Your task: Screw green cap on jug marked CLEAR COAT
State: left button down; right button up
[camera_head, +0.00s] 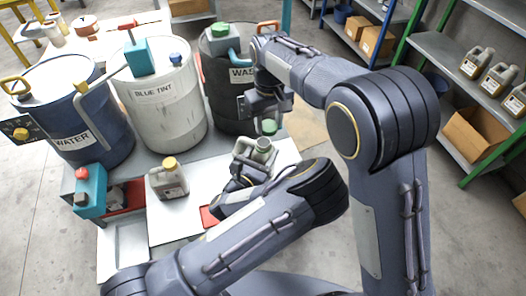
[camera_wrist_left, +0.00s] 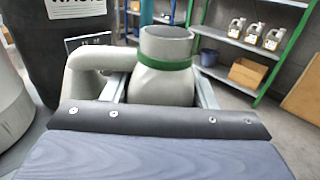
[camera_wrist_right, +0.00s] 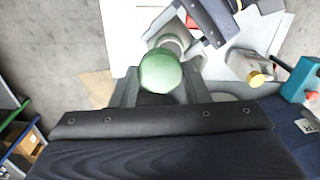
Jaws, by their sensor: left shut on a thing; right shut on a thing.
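A pale grey jug (camera_head: 260,153) stands uncapped in the middle of the head view, its open neck upward. In the left wrist view its neck (camera_wrist_left: 165,48) has a green band around it and its handle is to the left. My left gripper (camera_wrist_left: 163,92) is shut on the jug just below the neck. The green cap (camera_head: 269,127) is above the jug's neck, apart from it. My right gripper (camera_head: 266,110) is shut on the cap, which also shows large in the right wrist view (camera_wrist_right: 161,72). The jug's marking is hidden.
A yellow-capped jug (camera_head: 168,181) stands on the bench to the left. Behind it are a blue WATER drum (camera_head: 70,110), a white BLUE TINT drum (camera_head: 160,100) and a dark WASTE drum (camera_head: 225,85). A teal box (camera_head: 89,190) is at left; shelves (camera_head: 440,50) are at right.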

aim_at(264, 142)
jog(key=shift+s+a+r, duration=0.1)
jog(key=shift+a+r, duration=0.4)
jog(key=shift+a, duration=0.2)
jog(key=shift+f, duration=2.05)
jog(key=shift+f, duration=0.85)
jog(key=shift+f, duration=0.55)
